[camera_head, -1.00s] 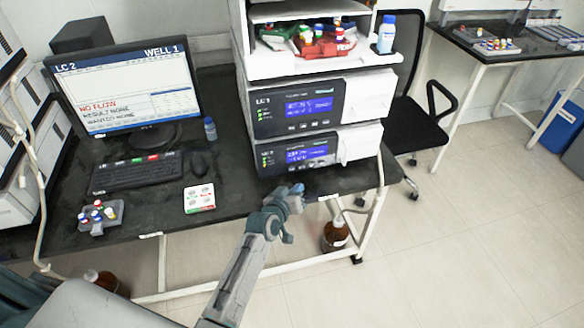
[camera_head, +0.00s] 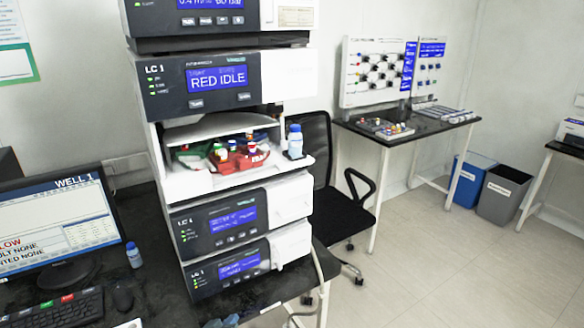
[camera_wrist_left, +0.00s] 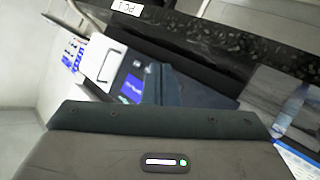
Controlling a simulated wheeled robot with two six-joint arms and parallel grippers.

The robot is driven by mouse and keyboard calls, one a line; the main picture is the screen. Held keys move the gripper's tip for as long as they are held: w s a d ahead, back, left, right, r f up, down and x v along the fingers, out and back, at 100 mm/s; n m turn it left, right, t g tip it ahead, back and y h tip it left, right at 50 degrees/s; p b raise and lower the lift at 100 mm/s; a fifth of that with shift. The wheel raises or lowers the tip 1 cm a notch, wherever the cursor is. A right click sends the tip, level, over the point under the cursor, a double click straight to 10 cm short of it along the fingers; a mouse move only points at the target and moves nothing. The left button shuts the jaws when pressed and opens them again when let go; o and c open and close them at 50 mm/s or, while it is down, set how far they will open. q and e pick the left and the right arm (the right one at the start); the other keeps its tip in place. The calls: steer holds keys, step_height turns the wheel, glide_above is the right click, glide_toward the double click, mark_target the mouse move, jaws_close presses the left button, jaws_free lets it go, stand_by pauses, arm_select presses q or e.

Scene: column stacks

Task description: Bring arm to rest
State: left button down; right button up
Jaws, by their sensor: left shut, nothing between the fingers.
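My left gripper (camera_head: 222,321) shows only as a small teal-grey piece at the bottom edge of the head view. It is in front of the lowest unit of the LC stack (camera_head: 240,265), near the black bench. The rest of that arm is below the frame. In the left wrist view the dark gripper body fills the bottom, and the dark fingers (camera_wrist_left: 172,88) are together with nothing between them. The stack's blue screens show tilted behind them. My right gripper is in neither view.
The monitor (camera_head: 55,225), keyboard (camera_head: 50,312) and a small blue bottle (camera_head: 133,255) stand on the bench at left. An open tray bay with coloured caps and a white bottle (camera_head: 295,142) is mid-stack. A black chair (camera_head: 335,190) stands right of it. Open floor lies further right.

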arm_select(q)
steer(key=s+a+r+m+g+y, duration=0.1)
steer(key=s+a+g, duration=0.2)
steer(key=s, duration=0.8)
steer(key=s+a+r+m+g+y, duration=0.1)
steer(key=s+a+r+m+g, duration=0.15)
steer(key=s, duration=0.95)
steer(key=s+a+r+g+y, duration=0.15)
steer(key=s+g, duration=0.25)
steer(key=s, duration=0.7)
steer(key=a+f+g, duration=0.1)
steer(key=a+f, duration=0.1)
steer(key=f, duration=1.4)
steer(key=a+f, duration=0.2)
steer(key=f, duration=1.4)
steer(key=s+f+g, duration=0.1)
steer(key=s+f, duration=1.7)
steer(key=shift+s+a+f, duration=0.3)
steer(key=shift+a+f, duration=0.05)
steer(key=shift+f, duration=0.05)
